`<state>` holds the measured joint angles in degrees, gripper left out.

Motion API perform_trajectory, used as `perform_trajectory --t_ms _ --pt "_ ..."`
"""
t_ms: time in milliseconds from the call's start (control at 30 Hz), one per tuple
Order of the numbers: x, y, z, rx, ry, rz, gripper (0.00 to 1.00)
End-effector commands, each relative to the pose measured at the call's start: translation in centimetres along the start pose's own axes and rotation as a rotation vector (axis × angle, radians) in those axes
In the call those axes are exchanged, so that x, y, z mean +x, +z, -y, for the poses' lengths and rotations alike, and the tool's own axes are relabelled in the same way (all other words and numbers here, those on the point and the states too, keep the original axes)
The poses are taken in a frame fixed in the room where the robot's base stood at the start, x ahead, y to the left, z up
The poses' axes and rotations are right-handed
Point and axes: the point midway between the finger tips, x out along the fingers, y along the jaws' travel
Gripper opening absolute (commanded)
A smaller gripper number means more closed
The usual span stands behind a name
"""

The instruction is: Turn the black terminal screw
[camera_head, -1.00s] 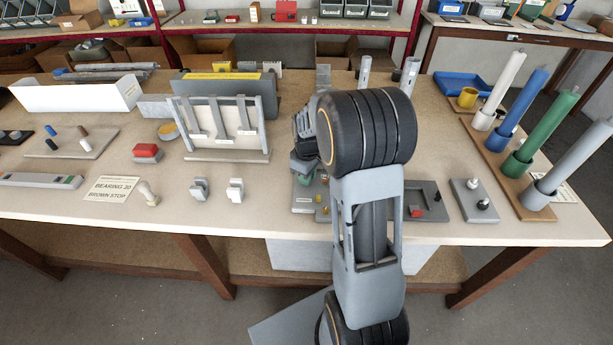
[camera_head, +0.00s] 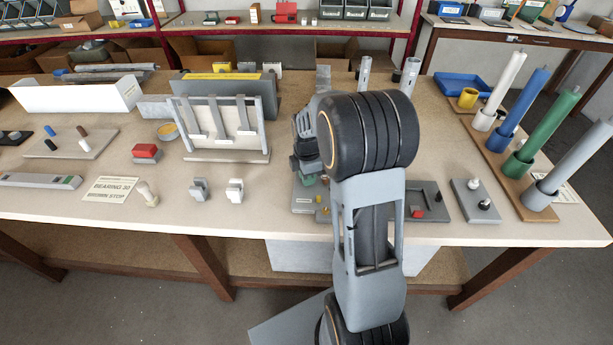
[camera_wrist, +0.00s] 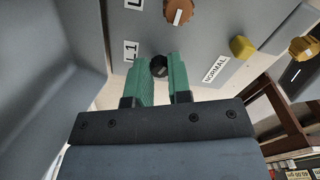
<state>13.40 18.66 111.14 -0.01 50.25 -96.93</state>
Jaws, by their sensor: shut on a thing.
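The black terminal screw (camera_wrist: 159,66) shows in the wrist view between the tips of two green fingers, beside the L1 label. My gripper (camera_wrist: 160,75) is shut on the screw. In the head view my gripper (camera_head: 308,170) is mostly hidden behind my own arm, over the grey terminal plate (camera_head: 306,204). The screw itself is hidden there. In the wrist view a brown screw (camera_wrist: 179,11) with a pale slot sits beside the L label at the top. A yellow knob (camera_wrist: 242,47) sits beside the NORMAL label.
Another orange-brown knob (camera_wrist: 303,48) is at the wrist view's right edge. In the head view, a tray with a red block (camera_head: 417,211) and a plate with two knobs (camera_head: 479,200) lie right of my arm. Two small clips (camera_head: 235,190) stand left, with bare tabletop between.

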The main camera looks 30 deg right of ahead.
Motion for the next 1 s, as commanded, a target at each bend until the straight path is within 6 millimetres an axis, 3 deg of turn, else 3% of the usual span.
perform_trajectory --t_ms 400,933,967,1000 --pt "-0.29 -0.01 -0.27 -0.156 0.011 0.001 0.0" --pt "-0.31 0.0 -0.28 -0.175 0.011 0.002 0.0" --pt "-0.31 0.0 -0.28 -0.175 0.011 0.002 0.21" --pt "-0.3 0.0 -0.28 -0.175 0.011 0.002 0.24"
